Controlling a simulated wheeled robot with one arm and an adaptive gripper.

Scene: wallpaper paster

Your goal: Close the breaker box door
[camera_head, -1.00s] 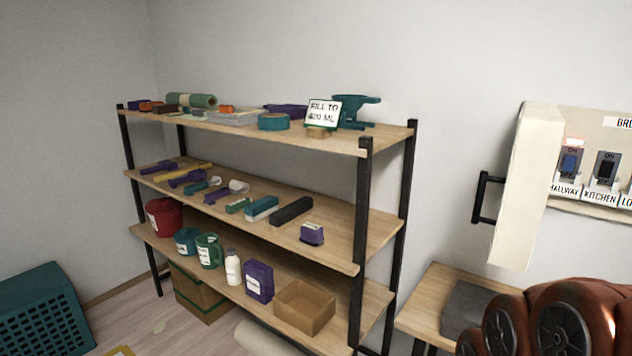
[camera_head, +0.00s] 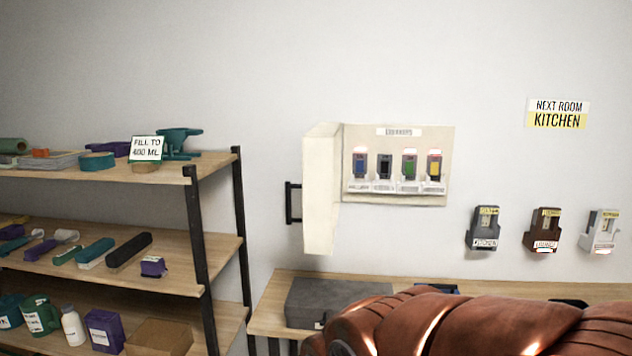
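The breaker box (camera_head: 396,198) is on the wall right of the middle in the head view. Its panel shows a row of several coloured switches under a title label. Its cream door (camera_head: 321,190) stands open, hinged on the left side and sticking out from the wall. A black handle (camera_head: 293,203) is on the door's left-hand face. My copper-coloured arm crosses the lower right, below the box and in front of the bench. My gripper is not in this view.
A wooden bench (camera_head: 264,318) below the box carries a grey case (camera_head: 330,300). A loaded shelf unit (camera_head: 194,228) stands at left. Several labelled holders, including one marked KITCHEN (camera_head: 484,228), hang on the wall at right beneath a sign (camera_head: 558,115).

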